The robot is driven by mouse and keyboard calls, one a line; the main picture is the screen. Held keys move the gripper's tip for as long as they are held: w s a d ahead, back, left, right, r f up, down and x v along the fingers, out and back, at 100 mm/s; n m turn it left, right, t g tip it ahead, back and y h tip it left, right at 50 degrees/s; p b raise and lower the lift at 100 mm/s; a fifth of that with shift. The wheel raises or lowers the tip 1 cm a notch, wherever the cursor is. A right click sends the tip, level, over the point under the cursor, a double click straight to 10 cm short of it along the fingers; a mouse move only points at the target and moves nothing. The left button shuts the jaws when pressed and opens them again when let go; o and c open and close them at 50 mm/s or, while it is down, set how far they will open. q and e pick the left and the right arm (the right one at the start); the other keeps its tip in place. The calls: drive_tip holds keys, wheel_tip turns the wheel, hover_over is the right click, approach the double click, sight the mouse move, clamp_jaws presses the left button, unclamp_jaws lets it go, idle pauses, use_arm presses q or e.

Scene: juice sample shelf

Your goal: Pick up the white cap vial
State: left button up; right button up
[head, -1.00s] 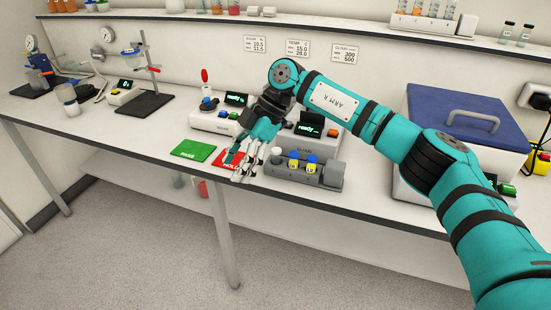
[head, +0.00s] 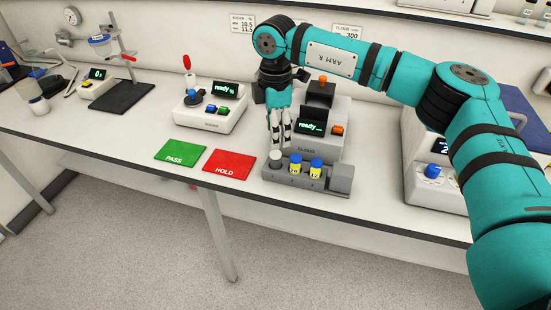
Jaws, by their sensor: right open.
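The white cap vial (head: 275,158) stands upright in the left end of a grey rack (head: 340,178) near the front of the bench. Two vials with blue caps and yellow labels, one (head: 295,166) and another (head: 316,168), stand to its right in the same rack. My right gripper (head: 279,142) points down just above and behind the white cap vial. It is open, with nothing between its fingers. Whether its tips touch the cap cannot be told. My left gripper is not in view.
A green PASS mat (head: 180,152) and a red HOLD mat (head: 230,163) lie left of the rack. The cloud meter (head: 325,140) stands close behind the rack. Another ready-lit device (head: 212,108) is further left. The bench front edge is close.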

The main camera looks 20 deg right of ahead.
sight(276, 153)
wheel_tip(276, 153, down, 4)
drive_tip(key=shift+r+p, duration=0.2)
drive_tip(key=shift+p, duration=0.15)
drive_tip(key=shift+f+p, duration=0.3)
drive_tip(key=shift+f, duration=0.05)
wheel_tip(276, 153, down, 4)
drive_tip(key=shift+w+r+p, duration=0.1)
drive_tip(key=shift+r+p, duration=0.05)
drive_tip(key=shift+p, duration=0.55)
drive_tip(key=shift+f, duration=0.3)
drive_tip(key=c, duration=0.8)
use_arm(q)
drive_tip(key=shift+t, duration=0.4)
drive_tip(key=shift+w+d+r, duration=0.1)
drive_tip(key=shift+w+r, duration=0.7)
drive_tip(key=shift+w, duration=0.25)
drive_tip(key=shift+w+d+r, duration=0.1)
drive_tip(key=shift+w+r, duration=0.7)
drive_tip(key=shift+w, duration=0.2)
use_arm(e)
clamp_jaws()
